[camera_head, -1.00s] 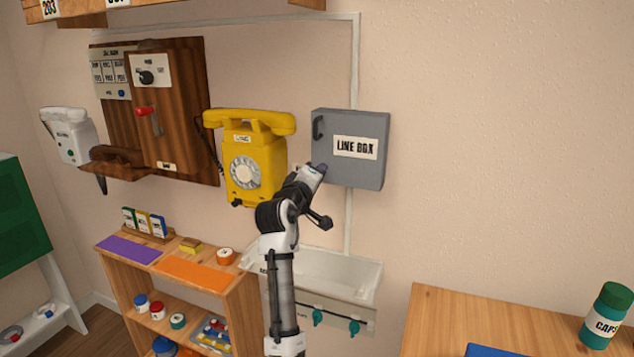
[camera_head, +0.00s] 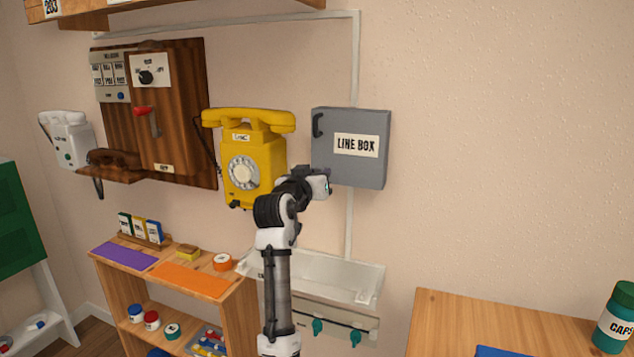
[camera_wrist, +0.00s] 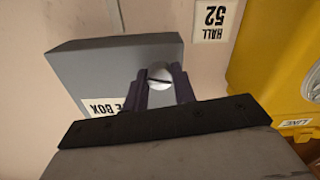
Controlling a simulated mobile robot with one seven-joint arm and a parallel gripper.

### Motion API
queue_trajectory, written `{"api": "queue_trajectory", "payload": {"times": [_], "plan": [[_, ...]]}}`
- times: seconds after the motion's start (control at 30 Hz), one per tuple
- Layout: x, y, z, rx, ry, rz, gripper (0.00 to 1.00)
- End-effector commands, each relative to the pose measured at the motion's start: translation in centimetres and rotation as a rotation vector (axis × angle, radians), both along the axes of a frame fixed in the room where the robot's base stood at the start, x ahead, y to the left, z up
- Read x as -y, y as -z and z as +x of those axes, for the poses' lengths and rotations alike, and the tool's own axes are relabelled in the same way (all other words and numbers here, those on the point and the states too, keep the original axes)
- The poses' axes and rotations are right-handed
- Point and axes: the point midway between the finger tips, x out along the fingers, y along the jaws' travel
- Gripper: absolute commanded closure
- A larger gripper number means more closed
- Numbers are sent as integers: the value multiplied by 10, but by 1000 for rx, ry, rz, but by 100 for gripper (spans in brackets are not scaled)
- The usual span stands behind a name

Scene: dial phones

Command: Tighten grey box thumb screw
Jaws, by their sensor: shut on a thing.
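The grey line box (camera_head: 350,172) hangs on the wall right of the yellow phone, its door flush in the head view. It also shows upside down in the wrist view (camera_wrist: 90,65). A round, pale thumb screw (camera_wrist: 158,78) with a dark slot shows there at the box, seen nearly end-on. The dark purple fingers of my gripper (camera_wrist: 157,83) are shut on it, one on each side. In the head view my gripper (camera_head: 322,184) is at the box's lower left corner. The screw and fingertips are hidden there.
The yellow dial phone (camera_head: 256,165) hangs close to the left of my wrist. A white trough (camera_head: 310,275) is below the box, above teal knobs. A wooden shelf (camera_head: 240,305) stands lower left and a wooden table (camera_head: 450,315) lower right. The wall right of the box is clear.

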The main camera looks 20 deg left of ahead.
Motion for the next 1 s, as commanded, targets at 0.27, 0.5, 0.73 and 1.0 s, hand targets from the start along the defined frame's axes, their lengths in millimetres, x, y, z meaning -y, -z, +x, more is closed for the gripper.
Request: {"api": "queue_trajectory", "payload": {"times": [0.27,0.5,0.73,1.0], "plan": [[-1,2,0,10,-2,264,96],[-1,2,0,18,-1,493,96],[-1,2,0,25,-1,711,96],[-1,1,0,33,-1,961,96]]}}
